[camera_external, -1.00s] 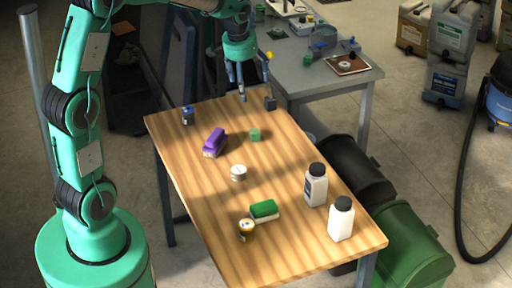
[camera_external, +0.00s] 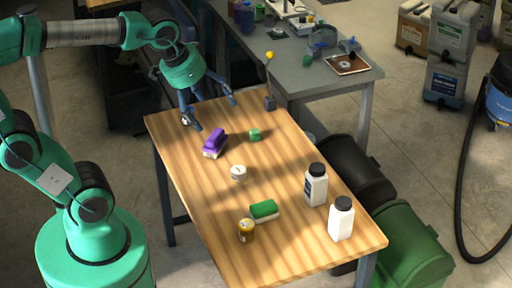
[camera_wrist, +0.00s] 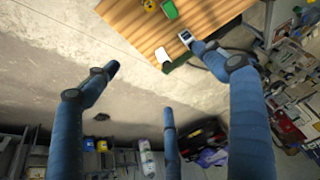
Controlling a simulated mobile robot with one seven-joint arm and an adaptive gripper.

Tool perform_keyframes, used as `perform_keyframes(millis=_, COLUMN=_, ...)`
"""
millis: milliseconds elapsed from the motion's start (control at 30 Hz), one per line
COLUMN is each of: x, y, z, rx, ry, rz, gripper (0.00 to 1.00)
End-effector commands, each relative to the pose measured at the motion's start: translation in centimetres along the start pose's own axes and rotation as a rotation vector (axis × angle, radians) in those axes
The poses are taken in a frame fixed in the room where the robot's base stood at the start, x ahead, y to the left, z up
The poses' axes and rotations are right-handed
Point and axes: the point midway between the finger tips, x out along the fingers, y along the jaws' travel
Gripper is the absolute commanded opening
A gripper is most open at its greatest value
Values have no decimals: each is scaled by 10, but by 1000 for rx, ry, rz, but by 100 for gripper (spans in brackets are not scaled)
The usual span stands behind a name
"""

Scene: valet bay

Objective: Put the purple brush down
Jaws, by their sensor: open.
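The purple brush (camera_external: 214,142) lies on the wooden table (camera_external: 185,185), toward its far left part, with pale bristles at its lower end. My gripper (camera_external: 214,113) is open and empty, with its blue fingers spread over the far left end of the table. It is apart from the brush and beyond it in the external view. In the wrist view my gripper (camera_wrist: 150,80) has its fingers wide apart with nothing between them. I cannot make out the purple brush in that view.
A green block (camera_external: 255,134), white tin (camera_external: 238,172), green brush (camera_external: 264,209), yellow jar (camera_external: 246,231) and two white bottles (camera_external: 316,187) (camera_external: 341,220) stand on the table. A grey bench (camera_external: 310,79) adjoins behind.

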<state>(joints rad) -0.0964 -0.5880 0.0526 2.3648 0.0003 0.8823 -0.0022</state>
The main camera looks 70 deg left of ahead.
Motion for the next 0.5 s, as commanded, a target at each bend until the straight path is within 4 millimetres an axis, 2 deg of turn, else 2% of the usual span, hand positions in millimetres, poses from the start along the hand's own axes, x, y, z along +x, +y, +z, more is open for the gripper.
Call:
perform_keyframes(millis=100, x=-12, y=14, z=28, rx=39, ry=29, rz=18, gripper=84)
perform_keyframes(millis=200, x=-17, y=22, z=45, rx=63, ry=44, rz=30, gripper=84)
perform_keyframes(millis=333, x=-21, y=27, z=60, rx=81, ry=58, rz=39, gripper=84)
perform_keyframes(millis=500, x=-22, y=29, z=66, rx=90, ry=62, rz=44, gripper=84)
